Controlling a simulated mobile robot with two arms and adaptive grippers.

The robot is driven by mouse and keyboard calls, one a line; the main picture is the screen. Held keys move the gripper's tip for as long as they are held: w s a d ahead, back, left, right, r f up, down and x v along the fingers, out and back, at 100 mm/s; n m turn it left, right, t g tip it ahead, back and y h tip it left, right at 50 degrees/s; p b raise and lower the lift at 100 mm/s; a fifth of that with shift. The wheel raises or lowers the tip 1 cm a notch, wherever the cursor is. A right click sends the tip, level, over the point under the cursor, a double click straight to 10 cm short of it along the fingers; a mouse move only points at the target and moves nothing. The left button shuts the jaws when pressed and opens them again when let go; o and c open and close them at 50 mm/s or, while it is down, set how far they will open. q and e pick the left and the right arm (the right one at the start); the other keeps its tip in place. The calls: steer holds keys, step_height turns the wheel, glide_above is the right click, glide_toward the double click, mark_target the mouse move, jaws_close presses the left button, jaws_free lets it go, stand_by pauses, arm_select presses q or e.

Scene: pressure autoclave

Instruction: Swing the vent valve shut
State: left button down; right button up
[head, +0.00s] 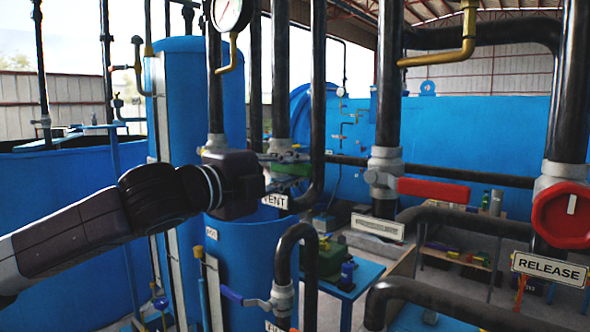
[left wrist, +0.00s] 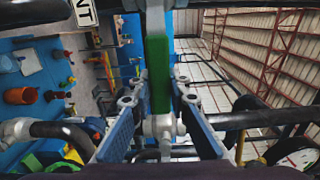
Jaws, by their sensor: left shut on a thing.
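The vent valve's green handle (head: 292,168) shows on a dark upright pipe just above the VENT sign (head: 274,201) in the head view. My left gripper (head: 281,157) reaches in from the left at the handle and hides part of the valve. In the left wrist view the green handle (left wrist: 158,75) stands between the two blue fingers, which are shut on it. There the handle runs up and down the picture, while a dark pipe (left wrist: 245,118) runs sideways by the grey valve body (left wrist: 160,125). My right gripper is not in view.
A red-handled valve (head: 433,190) and a red RELEASE knob (head: 564,214) are to the right. A blue-handled valve (head: 245,299) is below. A pressure gauge (head: 230,14) hangs above my left arm. Upright pipes stand close around the gripper.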

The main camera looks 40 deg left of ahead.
arm_select(q)
steer(key=shift+f, duration=0.3)
steer(key=c, duration=1.9)
jaws_free()
steer(key=shift+o, duration=0.5)
steer(key=shift+r, duration=0.1)
steer(key=shift+a+r, duration=0.15)
steer(key=shift+r, duration=0.55)
steer(key=shift+d+r, duration=0.2)
steer(key=shift+r, duration=4.2)
steer(key=shift+s, duration=0.15)
